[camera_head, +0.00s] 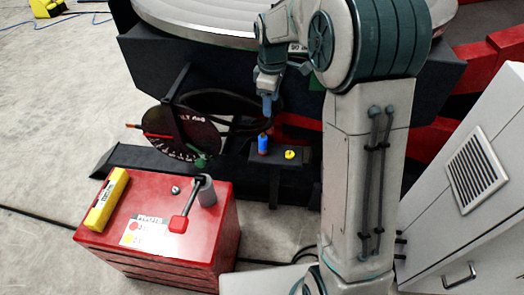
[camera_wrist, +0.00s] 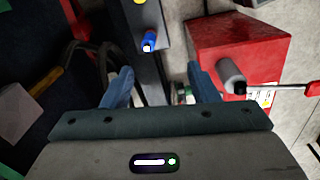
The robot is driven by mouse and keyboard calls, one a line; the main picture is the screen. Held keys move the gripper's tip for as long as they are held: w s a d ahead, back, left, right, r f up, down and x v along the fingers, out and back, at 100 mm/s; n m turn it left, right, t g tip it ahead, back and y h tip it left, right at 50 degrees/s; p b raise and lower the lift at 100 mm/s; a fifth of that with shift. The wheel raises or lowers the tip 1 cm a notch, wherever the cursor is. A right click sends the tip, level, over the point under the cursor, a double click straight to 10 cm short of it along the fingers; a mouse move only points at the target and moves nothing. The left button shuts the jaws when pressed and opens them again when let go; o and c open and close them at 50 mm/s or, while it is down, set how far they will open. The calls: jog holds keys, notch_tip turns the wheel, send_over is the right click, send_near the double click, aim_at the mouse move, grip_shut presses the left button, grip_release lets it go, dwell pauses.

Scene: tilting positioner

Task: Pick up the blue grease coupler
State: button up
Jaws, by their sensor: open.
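The blue grease coupler (camera_head: 263,144) stands upright on a small dark shelf (camera_head: 262,161) in front of the positioner. It also shows in the wrist view (camera_wrist: 150,42), at top centre, beyond my fingertips. My gripper (camera_head: 268,104) is open with blue fingers, above the coupler in the head view and apart from it. In the wrist view my gripper (camera_wrist: 160,82) has nothing held between its two spread fingers.
A yellow-capped piece (camera_head: 290,154) sits on the shelf to the coupler's right. A red cabinet (camera_head: 160,262) carries a yellow level (camera_head: 107,200), a grey cylinder (camera_head: 206,191) and a red-handled tool (camera_head: 180,223). A round dial (camera_head: 200,135) and dark hoses stand left of the shelf.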

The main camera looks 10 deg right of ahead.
aim_at(263, 137)
jog(key=w+f+n+b, duration=0.1)
jog(key=f, duration=0.2)
jog(key=w+a+f+n+b, duration=0.1)
jog(key=w+f, duration=0.1)
jog(key=f, duration=0.1)
jog(key=w+f+n+b, duration=0.1)
jog(key=w+f, duration=0.1)
jog(key=f, duration=0.1)
jog(key=shift+a+f+g, duration=0.1)
jog(key=shift+a+g, duration=0.1)
jog(key=shift+g, duration=0.1)
notch_tip(263, 137, down, 14)
jog(key=b, duration=0.5)
jog(key=shift+r, duration=0.25)
jog(key=c, duration=1.1)
grip_shut()
jog(key=shift+r, duration=0.15)
